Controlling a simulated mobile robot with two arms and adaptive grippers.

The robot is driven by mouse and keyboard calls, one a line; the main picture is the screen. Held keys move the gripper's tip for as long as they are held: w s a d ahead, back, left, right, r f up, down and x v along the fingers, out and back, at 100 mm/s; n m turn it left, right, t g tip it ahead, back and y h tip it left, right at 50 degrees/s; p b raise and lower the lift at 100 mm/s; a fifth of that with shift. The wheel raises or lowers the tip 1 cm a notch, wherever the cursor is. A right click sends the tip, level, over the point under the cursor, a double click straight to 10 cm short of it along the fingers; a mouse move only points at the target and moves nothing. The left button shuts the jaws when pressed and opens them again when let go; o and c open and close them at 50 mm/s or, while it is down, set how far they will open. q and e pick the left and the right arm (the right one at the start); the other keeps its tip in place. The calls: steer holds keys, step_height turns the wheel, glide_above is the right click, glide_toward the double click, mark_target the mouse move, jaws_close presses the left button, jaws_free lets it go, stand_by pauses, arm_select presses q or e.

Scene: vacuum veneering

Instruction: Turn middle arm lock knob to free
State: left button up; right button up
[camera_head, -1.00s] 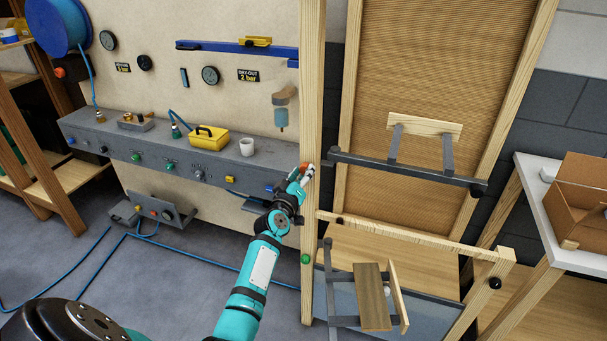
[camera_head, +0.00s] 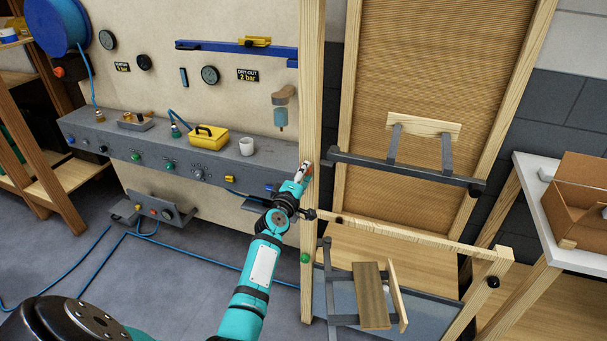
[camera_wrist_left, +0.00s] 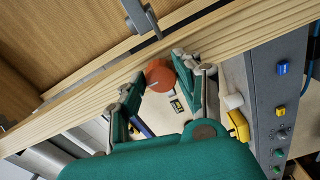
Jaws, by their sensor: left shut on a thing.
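The middle arm lock knob (camera_wrist_left: 159,74) is round and orange-red, on the wooden post (camera_wrist_left: 235,38), with a thin pale mark on its face. In the left wrist view it sits between the two fingers of my left gripper (camera_wrist_left: 158,71), which is shut on it. In the head view my left gripper (camera_head: 304,171) is at the post, its fingers covering most of the knob. A green knob (camera_head: 305,257) is lower on the same post. My right gripper is not in view.
Left of the post is a grey console (camera_head: 95,137) with coloured knobs, a yellow box (camera_head: 211,138) and a white cup (camera_head: 247,146). To the right, a dark bar (camera_head: 400,173) carries a wooden pad (camera_head: 424,126). A white table (camera_head: 540,205) stands at far right.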

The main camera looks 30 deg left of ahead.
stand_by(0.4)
arm_select(q)
steer(key=o, duration=1.1)
steer(key=shift+o, duration=0.2)
steer(key=v, duration=1.2)
steer(key=shift+a, duration=0.1)
